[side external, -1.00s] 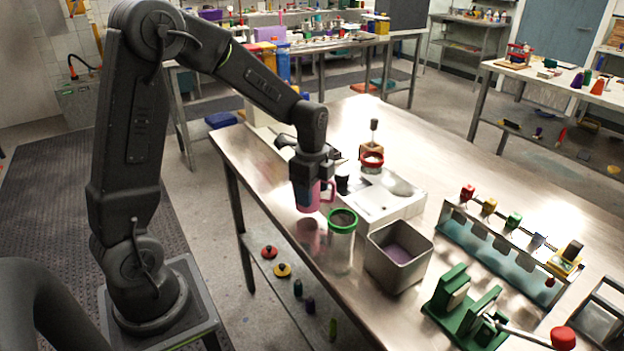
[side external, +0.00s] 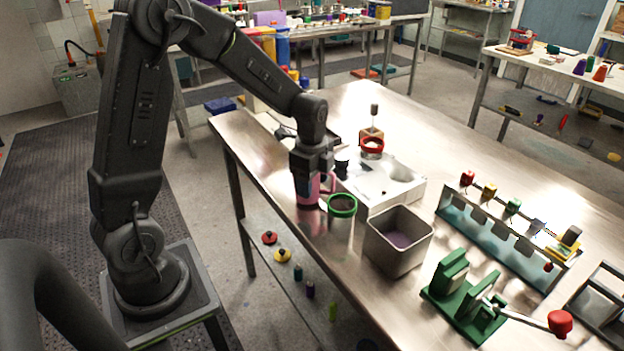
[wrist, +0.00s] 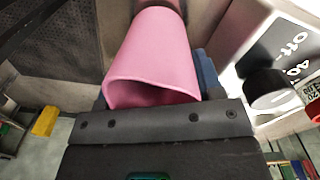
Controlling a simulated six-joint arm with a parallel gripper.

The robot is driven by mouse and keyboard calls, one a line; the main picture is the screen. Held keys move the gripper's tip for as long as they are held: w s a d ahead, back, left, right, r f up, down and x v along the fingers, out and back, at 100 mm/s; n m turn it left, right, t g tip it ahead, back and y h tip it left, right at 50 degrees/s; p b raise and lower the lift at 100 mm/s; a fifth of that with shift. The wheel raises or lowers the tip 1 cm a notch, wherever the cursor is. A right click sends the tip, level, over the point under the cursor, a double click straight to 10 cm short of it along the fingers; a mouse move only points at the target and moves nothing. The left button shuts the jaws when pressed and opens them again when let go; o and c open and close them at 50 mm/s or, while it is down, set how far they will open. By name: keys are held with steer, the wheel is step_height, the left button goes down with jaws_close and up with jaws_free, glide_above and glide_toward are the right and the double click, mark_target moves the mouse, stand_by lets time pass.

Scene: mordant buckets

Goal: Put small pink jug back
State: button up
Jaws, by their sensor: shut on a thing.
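The small pink jug (side external: 309,192) is in my gripper (side external: 309,182), at the left edge of the steel table in the side view. Its handle points right. In the wrist view the pink jug (wrist: 156,58) fills the top middle, its open rim facing the camera, with the gripper body (wrist: 160,125) below it. My gripper is shut on the jug. The jug's base is at or very near the table top; I cannot tell whether it touches. The fingers mostly hide its upper part.
A clear jar with a green rim (side external: 342,206) stands close to the jug's right. A square steel tub (side external: 398,240) is further right. A white appliance (side external: 385,185) with a black knob (wrist: 266,88) is behind. Bare table (side external: 245,145) lies to the far left.

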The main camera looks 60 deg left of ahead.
steer(key=shift+f, duration=0.5)
steer(key=o, duration=1.2)
step_height(320, 180, up, 13)
steer(key=s+d+r+n+t, duration=0.1)
steer(key=s+d+n, duration=0.2)
steer(key=s+n, duration=0.1)
steer(key=s+d+r+n+t, duration=0.1)
steer(key=s+d+n+t, duration=0.1)
steer(key=s+d+n, duration=0.2)
steer(key=s+d+r+n+t, duration=0.1)
steer(key=s+d+n+t, duration=0.1)
steer(key=s+n, duration=0.3)
steer(key=shift+s+d+r, duration=0.1)
steer(key=shift+s+d, duration=0.2)
steer(key=shift+s, duration=0.4)
steer(key=shift+s+d+r, duration=0.15)
steer(key=shift+s+d, duration=0.15)
steer(key=shift+s, duration=0.4)
steer(key=shift+s+d+r, duration=0.1)
steer(key=shift+s+d, duration=0.2)
steer(key=shift+s, duration=0.4)
